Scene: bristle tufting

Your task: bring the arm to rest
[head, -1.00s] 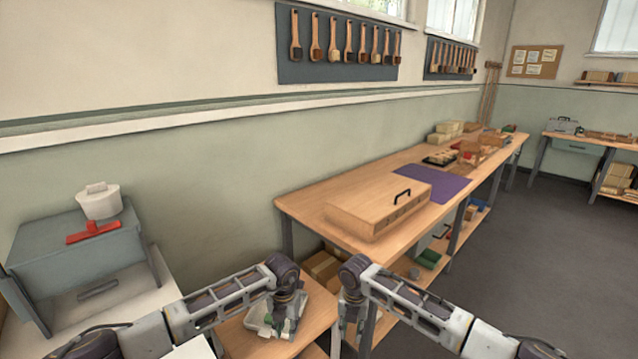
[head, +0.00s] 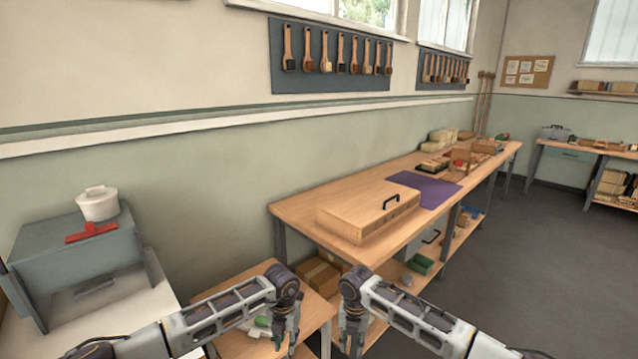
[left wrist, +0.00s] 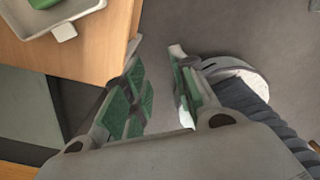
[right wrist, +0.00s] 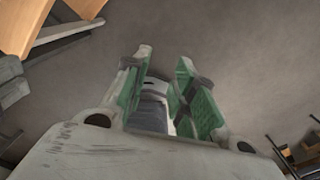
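My left gripper (head: 284,345) hangs pointing down at the bottom of the head view, by the small wooden stand. In the left wrist view its green-padded fingers (left wrist: 158,78) are apart with nothing between them, over the floor beside the wooden edge. My right gripper (head: 352,345) hangs down to its right, in front of the long bench. In the right wrist view its green-padded fingers (right wrist: 165,82) are apart and empty over the floor. The lowest parts of both grippers are hard to make out in the head view.
A white tray with a green item (left wrist: 80,12) lies on the small wooden stand (head: 315,312), close to my left gripper. The long bench (head: 300,205) carries a wooden case (head: 350,222) and a purple mat (head: 435,192). A grey cabinet (head: 75,250) stands left. Grey floor lies open right.

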